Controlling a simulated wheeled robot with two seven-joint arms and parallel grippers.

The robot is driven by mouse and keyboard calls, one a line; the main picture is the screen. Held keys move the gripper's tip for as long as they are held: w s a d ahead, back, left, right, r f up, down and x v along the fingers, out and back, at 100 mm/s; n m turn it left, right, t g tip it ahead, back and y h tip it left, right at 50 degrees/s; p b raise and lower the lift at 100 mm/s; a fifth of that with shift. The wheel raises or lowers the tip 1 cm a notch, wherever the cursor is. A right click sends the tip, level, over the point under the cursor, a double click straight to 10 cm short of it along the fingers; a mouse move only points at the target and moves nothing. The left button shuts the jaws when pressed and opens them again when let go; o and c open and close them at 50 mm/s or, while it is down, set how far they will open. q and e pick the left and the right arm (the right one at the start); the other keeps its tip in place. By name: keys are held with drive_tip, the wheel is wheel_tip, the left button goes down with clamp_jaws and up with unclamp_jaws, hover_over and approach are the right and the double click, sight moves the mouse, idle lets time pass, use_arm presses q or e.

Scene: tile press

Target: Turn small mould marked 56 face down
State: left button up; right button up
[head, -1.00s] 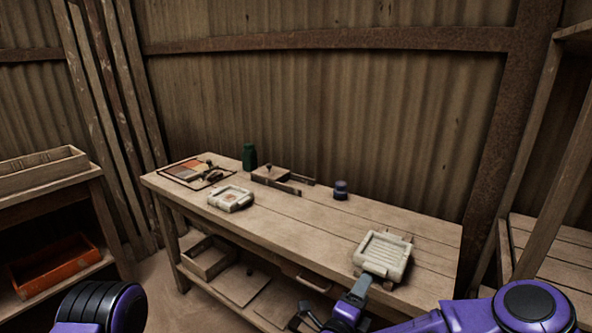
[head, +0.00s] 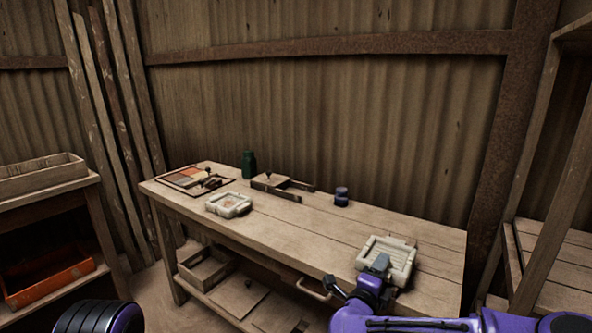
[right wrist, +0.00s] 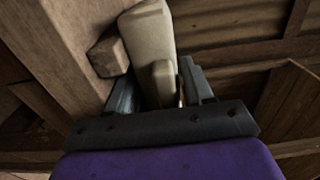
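A pale mould (head: 398,274) with a raised rim and a ribbed face showing upward lies near the right end of the bench. A second pale mould (head: 229,205) with a reddish patch lies toward the left. No number is legible on either. My right gripper (head: 380,262) is at the front edge of the right-hand mould and hides part of it. In the right wrist view, the pale mould edge (right wrist: 150,45) reaches between the spread fingers (right wrist: 158,88), with a gap beside the right finger. My left gripper is out of view.
The bench (head: 310,230) is clear between the moulds. At its back stand a green bottle (head: 248,164), a wooden block press (head: 280,184) and a dark jar (head: 341,196). A tray of coloured pieces (head: 190,178) lies at the far left. A corrugated wall is behind.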

clamp_jaws()
drive_tip(key=shift+r+p, duration=2.35)
drive_tip(key=shift+r, duration=0.75)
